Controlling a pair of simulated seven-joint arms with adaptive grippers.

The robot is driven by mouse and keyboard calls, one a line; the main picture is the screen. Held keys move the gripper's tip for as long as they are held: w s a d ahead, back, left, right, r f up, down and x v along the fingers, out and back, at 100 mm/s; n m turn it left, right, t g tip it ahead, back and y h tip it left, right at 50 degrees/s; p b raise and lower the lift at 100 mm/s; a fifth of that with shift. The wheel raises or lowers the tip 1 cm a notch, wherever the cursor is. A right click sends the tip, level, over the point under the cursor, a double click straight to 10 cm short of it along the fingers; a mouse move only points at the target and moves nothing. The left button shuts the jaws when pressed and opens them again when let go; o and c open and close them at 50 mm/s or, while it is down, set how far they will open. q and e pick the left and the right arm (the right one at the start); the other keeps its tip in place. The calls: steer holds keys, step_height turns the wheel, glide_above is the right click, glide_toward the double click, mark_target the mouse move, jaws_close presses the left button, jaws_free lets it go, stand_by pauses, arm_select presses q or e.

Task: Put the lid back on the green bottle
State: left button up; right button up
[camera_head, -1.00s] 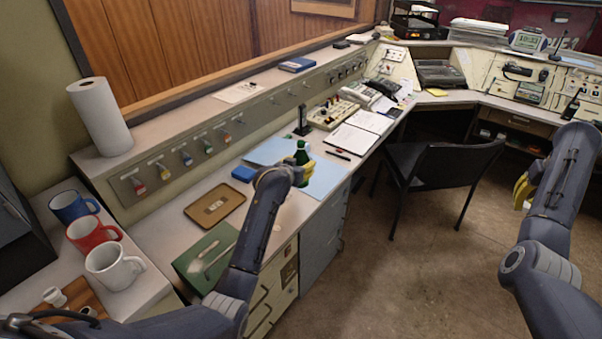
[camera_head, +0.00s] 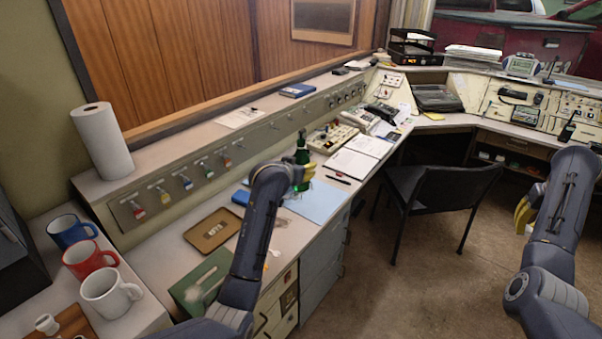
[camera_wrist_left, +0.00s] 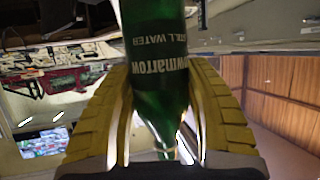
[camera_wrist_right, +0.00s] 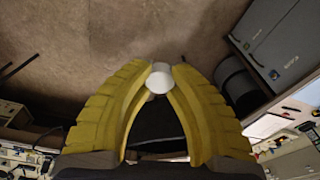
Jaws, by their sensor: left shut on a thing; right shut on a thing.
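The green bottle (camera_head: 302,148) is in my left gripper (camera_head: 309,173), above the desk beside the blue sheet. In the left wrist view the bottle (camera_wrist_left: 157,85) sits between both yellow fingers (camera_wrist_left: 165,95), its label upside down and its neck narrowing toward the palm. My right gripper (camera_head: 523,213) is to the right, over the floor and well apart from the bottle. In the right wrist view a small round white lid (camera_wrist_right: 159,79) is pinched between the fingertips (camera_wrist_right: 160,72).
The desk holds a blue sheet (camera_head: 318,205), a brown tray (camera_head: 212,231), a green board (camera_head: 200,281) and a notebook (camera_head: 352,163). Mugs (camera_head: 110,294) stand at the left. A black chair (camera_head: 440,190) stands on the floor between the desk and my right arm.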

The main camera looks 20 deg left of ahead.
arm_select(q)
steer(key=shift+r, duration=1)
steer(key=shift+r, duration=0.2)
